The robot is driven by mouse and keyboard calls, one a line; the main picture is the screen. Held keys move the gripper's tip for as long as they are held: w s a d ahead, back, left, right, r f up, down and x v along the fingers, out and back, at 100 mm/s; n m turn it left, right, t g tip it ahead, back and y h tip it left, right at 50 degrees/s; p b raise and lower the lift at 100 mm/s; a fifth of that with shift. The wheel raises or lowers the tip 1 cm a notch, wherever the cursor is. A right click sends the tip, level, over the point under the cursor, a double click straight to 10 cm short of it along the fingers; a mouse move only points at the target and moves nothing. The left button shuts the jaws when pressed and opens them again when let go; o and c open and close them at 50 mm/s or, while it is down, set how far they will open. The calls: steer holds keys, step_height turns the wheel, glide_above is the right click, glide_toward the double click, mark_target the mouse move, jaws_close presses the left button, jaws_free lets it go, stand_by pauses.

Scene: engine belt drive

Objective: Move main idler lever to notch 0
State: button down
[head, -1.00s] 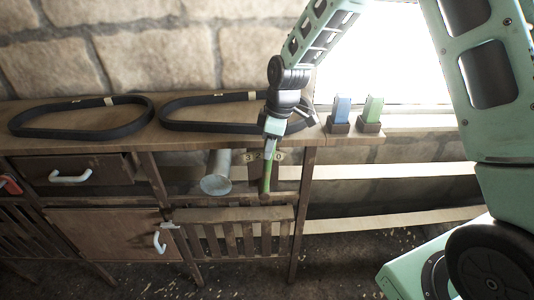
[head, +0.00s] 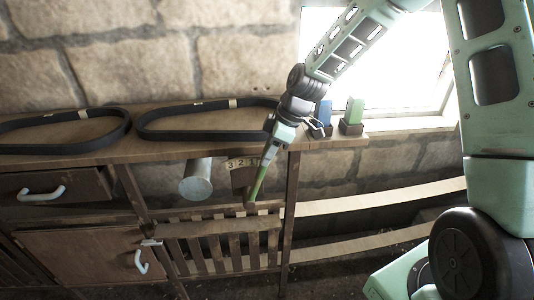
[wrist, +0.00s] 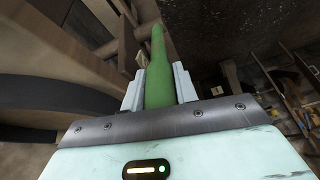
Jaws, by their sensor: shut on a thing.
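The main idler lever (head: 258,184) is a green handle on the front of the wooden bench, leaning with its top to the right. A small number plate (head: 241,163) behind it shows 3, 2 and 1; its right end is hidden by the lever and gripper. My gripper (head: 269,152) is shut on the upper part of the lever. In the wrist view the green lever (wrist: 159,50) stands between the two pale fingers of my gripper (wrist: 158,84).
A grey cylinder (head: 196,180) sticks out left of the lever. Two black belts (head: 205,135) lie on the bench top (head: 135,147). Blue (head: 324,112) and green (head: 354,109) blocks stand in holders to the right. A slatted panel (head: 215,247) is below.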

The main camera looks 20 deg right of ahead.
steer(key=shift+s+d+f, duration=0.1)
steer(key=shift+s+d, duration=0.05)
steer(key=shift+d, duration=0.05)
steer(key=c, duration=1.1)
jaws_free()
steer(key=shift+d+r, duration=0.1)
steer(key=shift+r, duration=0.2)
steer(key=b+v, duration=0.2)
steer(key=v, duration=1.5)
